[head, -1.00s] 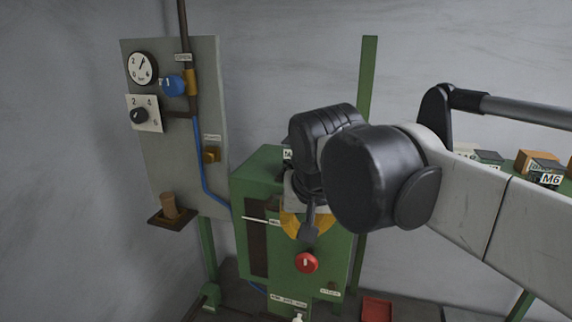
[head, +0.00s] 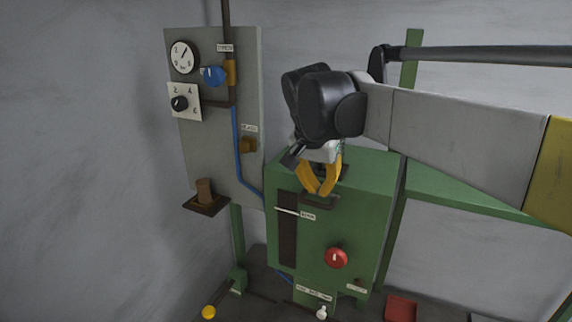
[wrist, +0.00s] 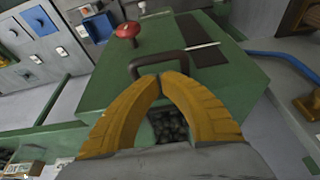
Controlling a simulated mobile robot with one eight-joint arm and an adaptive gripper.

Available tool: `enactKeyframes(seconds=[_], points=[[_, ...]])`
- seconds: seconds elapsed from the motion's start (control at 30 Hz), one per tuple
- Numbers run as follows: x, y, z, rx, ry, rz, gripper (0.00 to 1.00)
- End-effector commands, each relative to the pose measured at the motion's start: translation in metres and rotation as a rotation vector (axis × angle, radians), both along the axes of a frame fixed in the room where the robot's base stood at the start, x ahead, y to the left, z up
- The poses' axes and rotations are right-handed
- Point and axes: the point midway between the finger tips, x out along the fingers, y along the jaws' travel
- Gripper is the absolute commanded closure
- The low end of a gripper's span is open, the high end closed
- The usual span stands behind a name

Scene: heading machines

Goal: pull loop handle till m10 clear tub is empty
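The dark loop handle (wrist: 157,62) stands on the green machine (wrist: 235,85). It also shows in the head view (head: 320,202) at the machine's upper front edge. My gripper (wrist: 161,77) has yellow fingers that curve together, their tips meeting or nearly so. The tips lie between the loop's two legs, on the near side of its bar. I cannot tell whether they touch it. My gripper also shows in the head view (head: 321,194), pointing down at the handle. Behind the fingers is an opening with dark small pieces (wrist: 168,126). I cannot make out an M10 clear tub.
A red knob (head: 337,257) is on the machine's front, beside a dark vertical slot (head: 287,230). A grey panel (head: 215,135) with a gauge, blue valve and dial stands at left. A red tray (head: 401,308) lies low at right. A green shelf (head: 470,193) runs right.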

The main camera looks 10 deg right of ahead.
Motion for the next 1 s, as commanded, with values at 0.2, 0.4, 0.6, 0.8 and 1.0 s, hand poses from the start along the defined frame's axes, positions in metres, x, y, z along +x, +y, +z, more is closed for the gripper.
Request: enactKeyframes(seconds=[0.2,0.4,0.6,0.8,1.0], points=[[0.004,-0.003,-0.014,0.000,0.000,0.001,1.00],[0.004,-0.003,-0.016,0.000,0.000,0.001,1.00],[0.000,0.000,-0.016,0.000,0.000,0.002,1.00],[-0.033,0.025,-0.016,0.001,0.002,0.005,1.00],[-0.051,0.037,-0.016,0.001,0.001,0.002,1.00]])
